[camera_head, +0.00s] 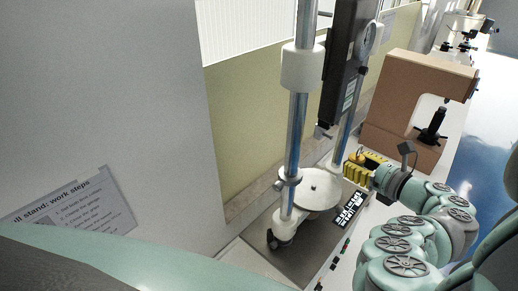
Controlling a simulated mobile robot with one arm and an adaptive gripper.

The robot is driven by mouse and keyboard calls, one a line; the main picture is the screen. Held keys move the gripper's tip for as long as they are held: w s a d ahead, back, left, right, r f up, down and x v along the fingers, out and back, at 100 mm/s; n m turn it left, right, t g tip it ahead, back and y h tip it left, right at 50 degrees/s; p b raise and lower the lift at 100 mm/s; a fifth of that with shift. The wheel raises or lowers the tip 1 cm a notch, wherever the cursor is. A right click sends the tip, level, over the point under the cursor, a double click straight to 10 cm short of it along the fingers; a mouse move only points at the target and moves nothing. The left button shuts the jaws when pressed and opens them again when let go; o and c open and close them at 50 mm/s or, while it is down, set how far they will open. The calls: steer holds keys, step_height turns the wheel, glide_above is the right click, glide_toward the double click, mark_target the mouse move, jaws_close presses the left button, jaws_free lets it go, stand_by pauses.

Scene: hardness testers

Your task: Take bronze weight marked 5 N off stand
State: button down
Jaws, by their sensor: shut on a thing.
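My gripper (361,163) has yellow and dark fingers and is in the middle right of the head view, at the end of my pale green arm. It is shut on a small bronze-coloured piece, the bronze weight (356,156), which shows at the fingertips. The fingers hide much of it, and the 5 N mark is too small to read. The weight is to the right of the test stand (297,110), past the stand's round pale plate (318,188). I cannot tell whether the weight touches anything below it.
A brown C-shaped tester (401,100) stands just behind and right of my gripper. A dark panel with white displays (350,211) lies in front. The stand's dark upright head (346,60) rises to the left. More instruments stand far back. The stand's round plate is bare.

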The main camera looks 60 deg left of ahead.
steer(key=shift+w+d, duration=0.2)
steer(key=shift+d, duration=0.45)
steer(key=shift+d+r, duration=0.1)
steer(key=shift+d, duration=0.15)
